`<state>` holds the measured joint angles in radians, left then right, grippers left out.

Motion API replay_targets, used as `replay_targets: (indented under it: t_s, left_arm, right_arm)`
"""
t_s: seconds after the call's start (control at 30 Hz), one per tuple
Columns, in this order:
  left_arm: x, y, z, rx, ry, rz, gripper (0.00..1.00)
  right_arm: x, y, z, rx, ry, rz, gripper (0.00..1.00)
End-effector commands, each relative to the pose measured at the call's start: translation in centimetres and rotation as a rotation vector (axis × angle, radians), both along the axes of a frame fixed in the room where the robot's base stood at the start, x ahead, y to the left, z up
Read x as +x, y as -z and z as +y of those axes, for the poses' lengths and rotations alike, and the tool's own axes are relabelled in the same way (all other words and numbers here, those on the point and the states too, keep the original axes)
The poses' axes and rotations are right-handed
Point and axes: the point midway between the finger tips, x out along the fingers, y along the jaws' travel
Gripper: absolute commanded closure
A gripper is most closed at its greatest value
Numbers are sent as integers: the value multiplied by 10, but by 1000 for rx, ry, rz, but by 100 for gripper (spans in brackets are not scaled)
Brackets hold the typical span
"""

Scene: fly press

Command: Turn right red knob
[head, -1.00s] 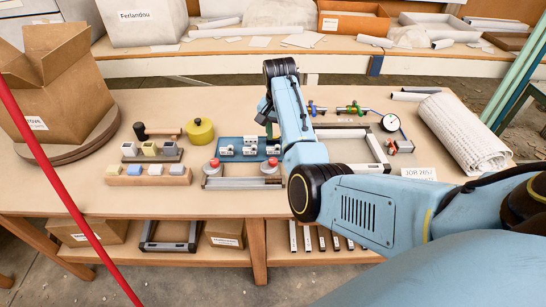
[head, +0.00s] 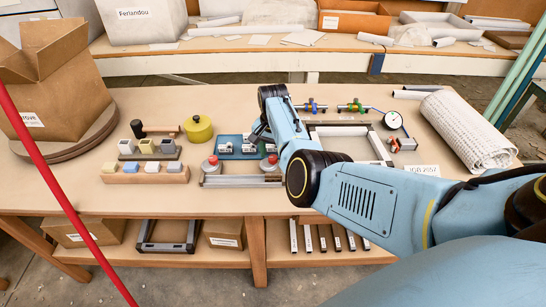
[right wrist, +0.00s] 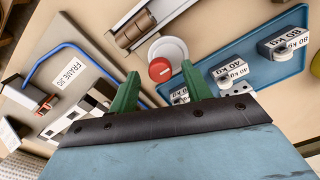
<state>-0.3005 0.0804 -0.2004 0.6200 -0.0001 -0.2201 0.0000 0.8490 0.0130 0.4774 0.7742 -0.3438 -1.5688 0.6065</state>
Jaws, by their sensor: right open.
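The right red knob (head: 271,161) is a round red cap on a pale round base, at the right end of a metal rail on the table. In the right wrist view a red knob (right wrist: 159,70) shows beyond and between my fingertips, and it looks like the right one. My right gripper (right wrist: 161,82) is open and empty, its green fingers apart. In the head view the right gripper (head: 261,135) is just behind the right knob, over the blue tray, partly hidden by my wrist. The left red knob (head: 213,162) stands at the rail's other end. My left gripper is out of view.
The blue tray (right wrist: 285,76) with labelled weights lies close beside the knob. A grey rectangular frame (head: 374,143), a dial gauge (head: 392,120) and a rolled mat (head: 466,130) are to the right. A yellow pot (head: 198,129) and block holders are left. The front table strip is clear.

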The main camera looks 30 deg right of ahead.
Motion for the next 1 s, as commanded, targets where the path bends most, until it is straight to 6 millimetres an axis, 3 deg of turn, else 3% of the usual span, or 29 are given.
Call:
replay_targets:
  t_s: [0.4,0.73,1.0]
  left_arm:
    - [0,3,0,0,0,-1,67]
    - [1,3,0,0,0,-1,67]
    - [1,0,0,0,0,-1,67]
  right_arm:
    - [0,8,0,0,0,-1,51]
    - [0,8,0,-1,0,-1,94]
    - [0,7,-1,-1,-27,-1,96]
